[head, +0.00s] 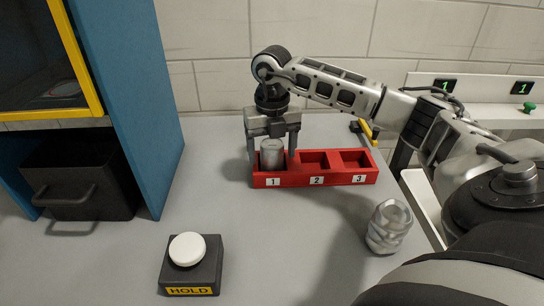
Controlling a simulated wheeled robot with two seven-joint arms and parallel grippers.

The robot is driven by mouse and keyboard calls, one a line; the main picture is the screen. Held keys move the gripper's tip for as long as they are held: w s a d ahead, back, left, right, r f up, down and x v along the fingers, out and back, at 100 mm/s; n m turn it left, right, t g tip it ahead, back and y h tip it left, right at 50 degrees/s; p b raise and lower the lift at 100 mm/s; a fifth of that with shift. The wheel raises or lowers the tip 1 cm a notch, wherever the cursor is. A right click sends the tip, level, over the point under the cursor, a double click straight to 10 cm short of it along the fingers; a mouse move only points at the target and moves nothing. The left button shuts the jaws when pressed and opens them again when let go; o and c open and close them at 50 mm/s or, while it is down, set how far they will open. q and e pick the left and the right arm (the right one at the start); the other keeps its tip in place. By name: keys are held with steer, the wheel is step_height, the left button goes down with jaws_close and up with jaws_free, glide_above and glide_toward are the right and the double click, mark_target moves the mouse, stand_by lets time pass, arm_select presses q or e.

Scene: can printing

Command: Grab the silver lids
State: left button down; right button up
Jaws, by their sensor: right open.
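A red tray (345,180) has three compartments marked 1, 2 and 3. A silver cylinder (271,152) stands upright in compartment 1; I cannot tell whether it is a stack of lids or a can. Compartments 2 and 3 look empty. My right gripper (272,155) points down over compartment 1, open, with one finger on each side of the silver cylinder. I cannot tell whether the fingers touch it. My left gripper is not in view.
A silver, ridged, cup-like object (388,227) stands at the right. A black box with a white button (187,249) marked HOLD sits at the front. A blue cabinet (130,95) and dark drawer (75,180) stand left. The grey table's middle is clear.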

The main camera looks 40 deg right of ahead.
steer(key=c, duration=1.1)
steer(key=shift+r, duration=0.1)
